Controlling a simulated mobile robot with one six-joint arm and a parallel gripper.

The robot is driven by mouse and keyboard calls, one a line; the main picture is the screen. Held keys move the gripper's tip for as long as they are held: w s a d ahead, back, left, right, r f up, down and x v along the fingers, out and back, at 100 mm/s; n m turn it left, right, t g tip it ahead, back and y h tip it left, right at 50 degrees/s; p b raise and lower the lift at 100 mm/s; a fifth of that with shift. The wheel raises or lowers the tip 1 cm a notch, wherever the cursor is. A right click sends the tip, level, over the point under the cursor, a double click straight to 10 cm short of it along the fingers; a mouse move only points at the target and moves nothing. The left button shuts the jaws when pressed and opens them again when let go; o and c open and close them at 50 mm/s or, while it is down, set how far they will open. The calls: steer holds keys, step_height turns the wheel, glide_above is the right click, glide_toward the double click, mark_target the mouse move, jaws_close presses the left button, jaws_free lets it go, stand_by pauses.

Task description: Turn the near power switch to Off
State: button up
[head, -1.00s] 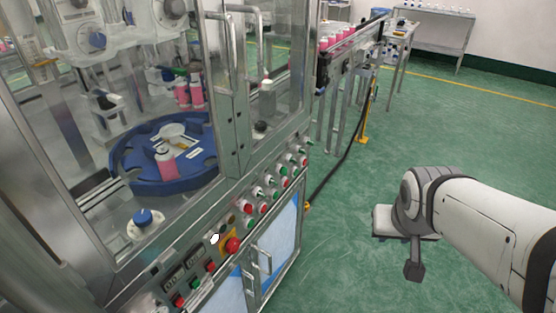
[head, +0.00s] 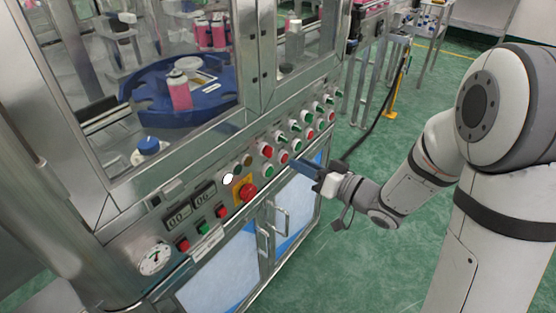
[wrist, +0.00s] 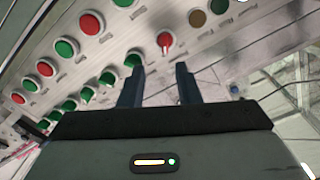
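A row of turn knobs runs along the control panel. The nearest is a red knob with a pale raised grip (wrist: 165,42), beside a brown round lamp (wrist: 197,18); it also shows in the head view (head: 267,151). Its label is not readable, so I cannot confirm it is the near power switch. Green knobs (wrist: 132,60) follow along the row. My gripper (wrist: 160,68) is open and empty, its two dark blue fingers apart, with the red knob beyond and between their tips. In the head view, my gripper (head: 292,161) is close to the panel's front; contact cannot be told.
A row of red and green buttons (head: 268,171) lies below the knobs. A red emergency stop (head: 247,191) on yellow sticks out to the left. Cabinet door handles (head: 268,230) protrude below.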

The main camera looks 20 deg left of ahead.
mark_target(272, 152)
steer(key=x, duration=0.8)
steer(key=shift+s+a+r, duration=0.1)
steer(key=shift+s+r, duration=0.05)
steer(key=shift+s, duration=0.2)
steer(key=shift+c, duration=0.5)
jaws_close()
